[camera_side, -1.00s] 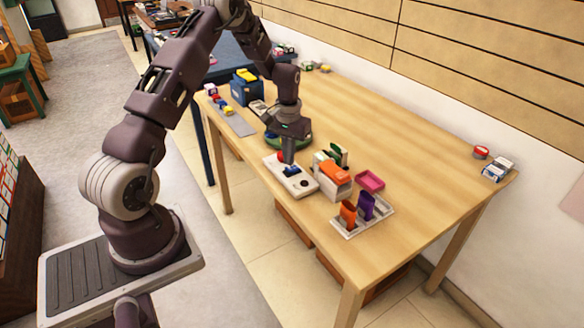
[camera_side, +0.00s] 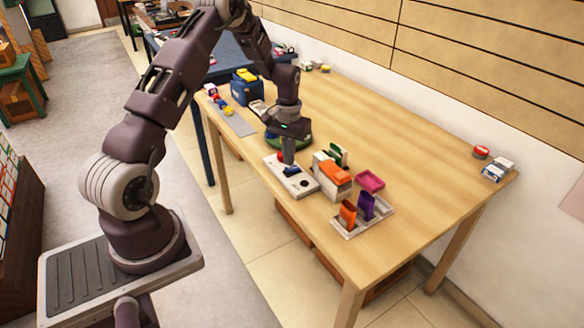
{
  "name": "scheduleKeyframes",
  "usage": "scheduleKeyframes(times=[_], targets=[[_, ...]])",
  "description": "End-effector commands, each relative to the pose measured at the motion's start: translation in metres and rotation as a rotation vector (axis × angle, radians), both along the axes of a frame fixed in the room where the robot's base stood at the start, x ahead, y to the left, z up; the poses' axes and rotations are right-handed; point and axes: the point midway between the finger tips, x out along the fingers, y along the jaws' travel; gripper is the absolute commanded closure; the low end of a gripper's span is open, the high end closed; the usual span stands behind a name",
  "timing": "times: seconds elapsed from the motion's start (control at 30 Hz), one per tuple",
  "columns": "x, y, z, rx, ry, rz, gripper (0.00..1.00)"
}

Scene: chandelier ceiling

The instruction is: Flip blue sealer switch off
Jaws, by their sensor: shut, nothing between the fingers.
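A white switch panel (camera_side: 302,188) lies on the wooden table near its front edge. A blue switch (camera_side: 292,171) sits in the middle of the panel. A red part (camera_side: 281,156) shows at the panel's far end, partly behind my gripper. My gripper (camera_side: 289,162) points down over the panel, shut and empty. Its fingertips are right at or just above the blue switch; I cannot tell whether they touch it. The switch's tilt is too small to read.
A white box with an orange top (camera_side: 334,172) stands close to the panel's right. A tray (camera_side: 350,232) with orange and purple pieces, and a pink dish (camera_side: 370,181), are farther right. The table's right half is mostly clear.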

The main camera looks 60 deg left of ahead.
Motion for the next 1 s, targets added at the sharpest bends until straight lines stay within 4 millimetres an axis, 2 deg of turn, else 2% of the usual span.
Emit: scheduleKeyframes(times=[1.0], targets=[[0.0, 0.0, -0.016, 0.0, 0.001, 0.0, 1.0]])
